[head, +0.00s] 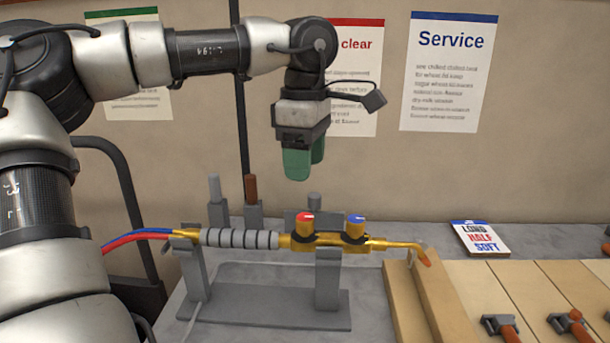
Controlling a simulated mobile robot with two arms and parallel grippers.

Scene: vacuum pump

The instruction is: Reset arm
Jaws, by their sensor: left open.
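My left arm comes in from the left and reaches across the upper part of the head view. Its gripper (303,160) has green fingers and points down, open and empty. It hangs in the air above a brass torch (330,245) and appears apart from it. The torch lies level across a grey stand (260,305). It has a red knob (305,221), a blue knob (355,225), a grey ribbed grip (238,238) and a bent tip at the right. My right gripper is not in view.
Red and blue hoses (135,237) leave the torch at the left. Upright grey holders with rods stand behind it. A wooden block (435,300) and boards with clamped pieces (500,325) are at the right, near a small sign (481,238). Posters hang on the wall.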

